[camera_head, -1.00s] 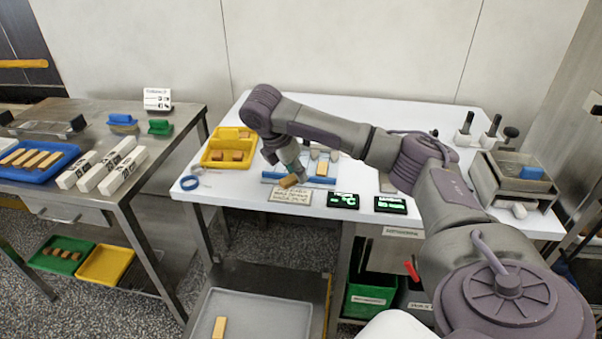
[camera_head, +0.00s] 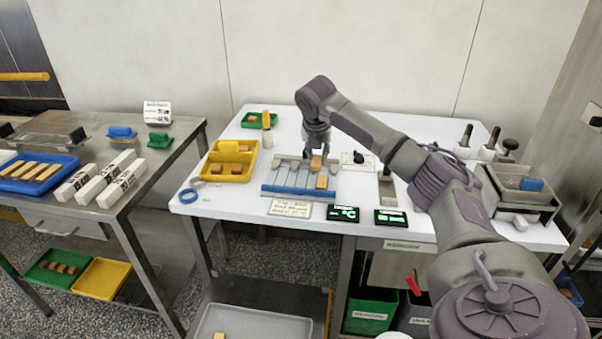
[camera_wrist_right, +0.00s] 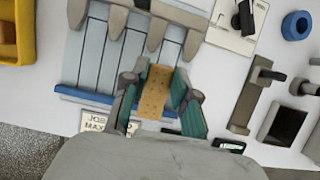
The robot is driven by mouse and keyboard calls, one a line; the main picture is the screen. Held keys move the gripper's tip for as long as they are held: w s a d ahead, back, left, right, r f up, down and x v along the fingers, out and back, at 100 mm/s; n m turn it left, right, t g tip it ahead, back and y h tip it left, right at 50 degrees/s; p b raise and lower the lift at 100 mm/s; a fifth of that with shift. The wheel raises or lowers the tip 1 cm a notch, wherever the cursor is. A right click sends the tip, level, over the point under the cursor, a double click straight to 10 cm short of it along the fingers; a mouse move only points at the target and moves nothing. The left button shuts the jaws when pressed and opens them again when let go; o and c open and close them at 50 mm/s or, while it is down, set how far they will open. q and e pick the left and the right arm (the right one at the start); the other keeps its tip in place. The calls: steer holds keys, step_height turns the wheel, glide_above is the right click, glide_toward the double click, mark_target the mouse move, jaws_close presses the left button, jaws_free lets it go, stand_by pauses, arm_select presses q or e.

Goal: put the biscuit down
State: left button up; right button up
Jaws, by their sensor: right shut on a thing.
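My right gripper (camera_head: 317,152) is shut on a tan biscuit (camera_head: 316,164), above the right part of a blue-edged rack with pale lanes (camera_head: 283,178). In the right wrist view the held biscuit (camera_wrist_right: 156,92) sits between the two fingers of the right gripper (camera_wrist_right: 160,98), over the rack (camera_wrist_right: 90,60). I cannot tell the gap between the held biscuit and the rack. My left gripper is not in view.
A yellow bin (camera_head: 229,160) stands left of the rack, and a small green tray (camera_head: 258,120) behind. A note card (camera_head: 290,208) and dark displays (camera_head: 343,213) lie in front. A grey stand (camera_head: 387,187) is to the right. White table shows around them.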

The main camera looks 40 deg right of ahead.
mark_target(302, 178)
steer(key=w+a+f, duration=0.2)
steer(key=w+a, duration=0.1)
steer(key=shift+f, duration=0.35)
steer(key=shift+f+p, duration=0.3)
steer(key=shift+f, duration=1.7)
steer(key=o, duration=0.8)
steer(key=shift+o, duration=0.2)
steer(key=v, duration=1.2)
